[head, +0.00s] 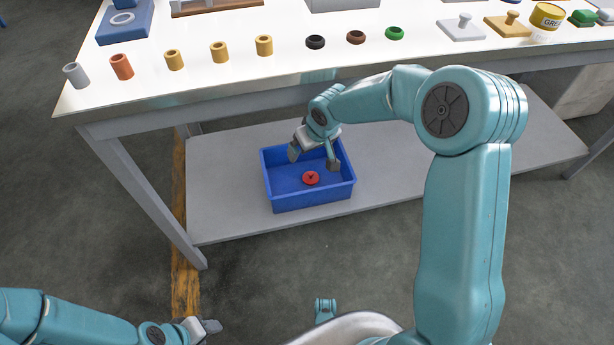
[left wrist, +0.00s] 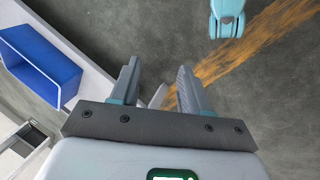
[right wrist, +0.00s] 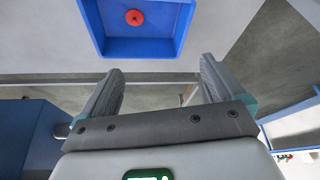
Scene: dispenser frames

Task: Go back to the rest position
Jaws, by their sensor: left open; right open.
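My right gripper (head: 315,158) is open and empty above the blue bin on the table's lower shelf. In the right wrist view its two fingers (right wrist: 157,88) stand wide apart with nothing between them. My left gripper (head: 211,326) is low at the left, over the floor in front of the table. In the left wrist view its fingers (left wrist: 157,88) are apart and empty, with floor beyond them.
The blue bin (head: 314,200) holds a red round part (head: 311,178). The table (head: 290,72) carries rings, knobbed plates and a yellow can (head: 546,16). Its edge lies above my right gripper, and a table leg (head: 150,200) stands at the left. The lower shelf (head: 222,190) has free room.

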